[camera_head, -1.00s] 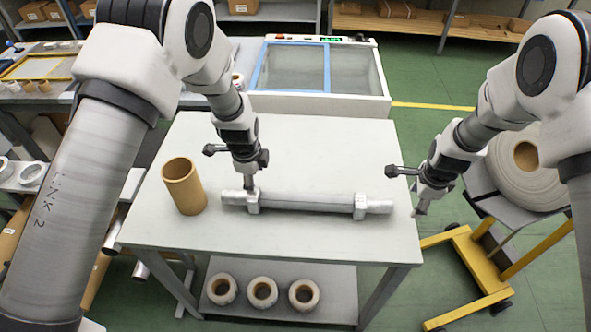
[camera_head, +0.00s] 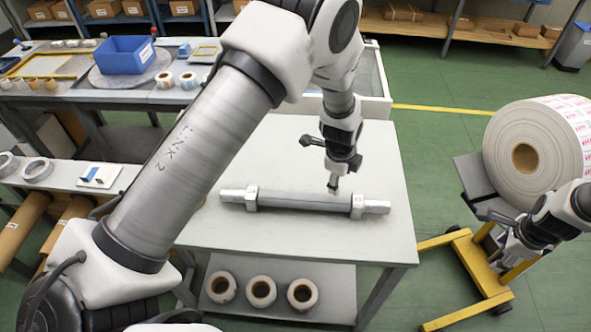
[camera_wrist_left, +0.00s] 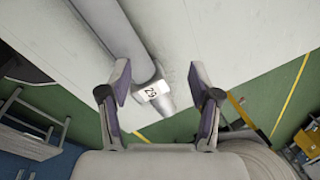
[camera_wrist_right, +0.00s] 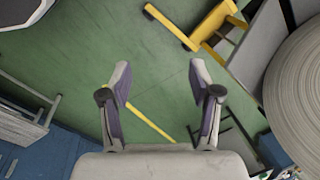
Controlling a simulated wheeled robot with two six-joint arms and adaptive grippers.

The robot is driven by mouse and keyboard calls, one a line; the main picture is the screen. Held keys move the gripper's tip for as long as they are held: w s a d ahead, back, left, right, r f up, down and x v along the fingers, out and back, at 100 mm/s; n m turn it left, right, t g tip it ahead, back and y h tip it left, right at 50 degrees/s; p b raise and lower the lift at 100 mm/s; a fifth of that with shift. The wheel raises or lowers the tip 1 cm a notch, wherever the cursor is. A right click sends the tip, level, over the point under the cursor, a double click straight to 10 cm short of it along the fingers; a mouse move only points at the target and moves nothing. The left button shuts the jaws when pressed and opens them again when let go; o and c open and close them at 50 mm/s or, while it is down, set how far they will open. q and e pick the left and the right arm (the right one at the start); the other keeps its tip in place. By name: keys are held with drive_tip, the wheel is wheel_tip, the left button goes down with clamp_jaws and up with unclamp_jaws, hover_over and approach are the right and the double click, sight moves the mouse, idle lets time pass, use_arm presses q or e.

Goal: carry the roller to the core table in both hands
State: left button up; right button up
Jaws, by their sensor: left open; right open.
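The roller (camera_head: 305,200) is a grey bar with a square block near each end. It lies flat on the light grey table (camera_head: 300,150). My left gripper (camera_head: 333,186) is open over its right part; whether it touches is unclear. In the left wrist view, the roller's end block (camera_wrist_left: 152,91), marked 29, shows between the open fingers (camera_wrist_left: 158,82). My right gripper (camera_head: 512,252) is right of the table, by the yellow cart. The right wrist view shows its fingers (camera_wrist_right: 160,70) open and empty above green floor. I cannot tell which table is the core table.
A large paper roll (camera_head: 530,150) stands on the yellow-framed cart (camera_head: 475,265) at right. Several cores (camera_head: 262,291) lie on the table's lower shelf. A bench with a blue bin (camera_head: 125,60) is at back left.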

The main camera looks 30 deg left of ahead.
wheel_tip(320, 180, up, 12)
drive_tip(key=s, duration=0.2)
drive_tip(key=shift+a+f, duration=0.15)
drive_tip(key=shift+a, duration=0.05)
drive_tip(key=shift+s, duration=0.1)
